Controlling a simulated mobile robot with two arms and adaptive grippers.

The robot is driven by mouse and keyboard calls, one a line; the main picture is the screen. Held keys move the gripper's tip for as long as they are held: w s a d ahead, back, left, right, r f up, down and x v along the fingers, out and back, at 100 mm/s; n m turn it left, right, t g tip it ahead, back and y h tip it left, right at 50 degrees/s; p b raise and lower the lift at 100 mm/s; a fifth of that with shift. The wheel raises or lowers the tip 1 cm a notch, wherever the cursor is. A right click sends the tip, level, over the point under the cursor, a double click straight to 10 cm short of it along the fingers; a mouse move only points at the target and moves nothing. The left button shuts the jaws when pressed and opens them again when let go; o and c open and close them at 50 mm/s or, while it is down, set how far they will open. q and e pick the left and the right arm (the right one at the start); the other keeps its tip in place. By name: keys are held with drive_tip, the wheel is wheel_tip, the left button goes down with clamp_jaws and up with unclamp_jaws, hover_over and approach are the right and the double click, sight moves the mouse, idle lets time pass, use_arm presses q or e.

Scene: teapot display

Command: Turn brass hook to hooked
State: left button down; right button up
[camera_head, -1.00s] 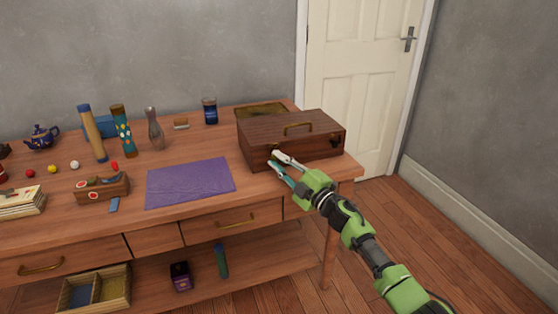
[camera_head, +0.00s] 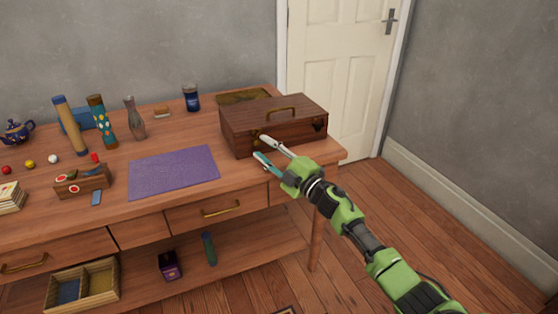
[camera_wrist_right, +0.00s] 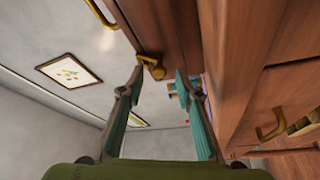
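The brass hook (camera_wrist_right: 152,67) is on the front of the dark wooden box (camera_wrist_right: 165,25), and it shows between and just beyond my right fingertips in the right wrist view. In the head view the wooden box (camera_head: 290,133) stands closed at the right end of the table. A bit of brass shows there beside the fingertips; the rest of the hook is hard to make out. My right gripper (camera_head: 260,147) is open at the box's front; it also shows open in the right wrist view (camera_wrist_right: 158,78). I see no clear contact with the hook. My left gripper is out of view.
The wooden table (camera_head: 235,178) has bare room in front of the box. A purple mat (camera_head: 173,172) lies left of it. A glass vase (camera_head: 134,122), a patterned cylinder (camera_head: 102,122) and a blue jar (camera_head: 191,98) stand farther back. The box has a brass top handle (camera_head: 282,110).

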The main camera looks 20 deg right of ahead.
drive_tip(key=v, duration=1)
drive_tip(key=shift+s, duration=0.3)
